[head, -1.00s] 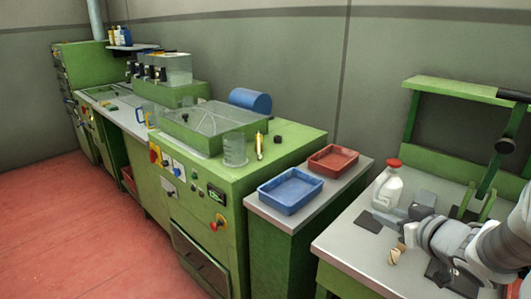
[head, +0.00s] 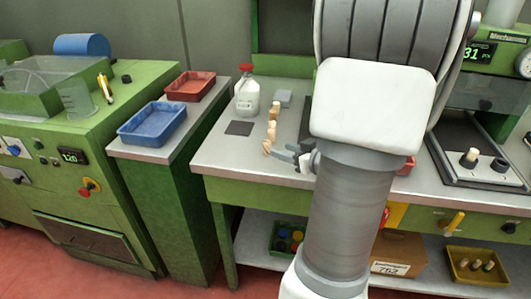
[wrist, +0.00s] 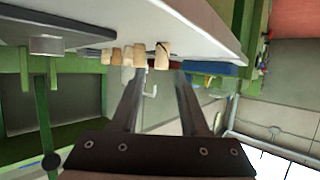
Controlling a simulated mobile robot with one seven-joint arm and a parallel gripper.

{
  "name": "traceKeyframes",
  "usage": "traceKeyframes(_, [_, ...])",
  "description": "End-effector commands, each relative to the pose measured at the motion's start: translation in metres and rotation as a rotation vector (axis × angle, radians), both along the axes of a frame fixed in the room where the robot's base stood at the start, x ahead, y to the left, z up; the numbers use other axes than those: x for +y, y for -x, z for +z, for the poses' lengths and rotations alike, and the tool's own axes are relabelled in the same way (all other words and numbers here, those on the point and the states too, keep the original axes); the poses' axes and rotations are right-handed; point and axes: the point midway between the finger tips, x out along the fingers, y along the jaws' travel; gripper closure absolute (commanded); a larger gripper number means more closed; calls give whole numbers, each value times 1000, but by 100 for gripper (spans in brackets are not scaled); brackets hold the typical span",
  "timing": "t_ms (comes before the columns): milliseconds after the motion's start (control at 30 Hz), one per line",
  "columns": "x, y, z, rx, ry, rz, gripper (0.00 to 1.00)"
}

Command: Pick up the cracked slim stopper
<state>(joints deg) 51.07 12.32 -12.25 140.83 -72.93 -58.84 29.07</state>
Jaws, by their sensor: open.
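Several tan cork stoppers stand in a row on the grey bench top (head: 222,155) in the head view; the nearest stopper (head: 267,146) is beside my gripper (head: 285,152). In the wrist view, a stopper with a dark slanting line like a crack (wrist: 162,56) is at the right end of the row, just beyond the fingertips. Other stoppers (wrist: 116,55) stand left of it, close together. My gripper (wrist: 158,78) is open and empty, its two fingers apart. The head view is too small to show the crack, and my arm hides part of the bench.
A white jug with a red cap (head: 247,98), a grey block (head: 284,97) and a dark mat (head: 239,128) are near the row. A blue tray (head: 152,125) and a red tray (head: 190,87) stand left. A press base holding another stopper (head: 470,155) is right.

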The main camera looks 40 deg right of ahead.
Motion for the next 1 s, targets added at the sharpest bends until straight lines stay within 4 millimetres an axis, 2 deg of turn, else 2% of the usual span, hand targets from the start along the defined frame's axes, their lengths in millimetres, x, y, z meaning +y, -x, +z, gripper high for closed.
traceKeyframes(33, [0,-9,-7,0,0,3,55])
traceKeyframes(133, [-1,-22,-11,0,1,1,55])
traceKeyframes(467, [0,-43,-17,0,1,2,55])
traceKeyframes(700, [0,-76,-28,0,0,1,55])
traceKeyframes(967, [-1,-80,-27,0,-1,-1,55])
traceKeyframes(1000, [-1,-79,-27,0,-1,-1,62])
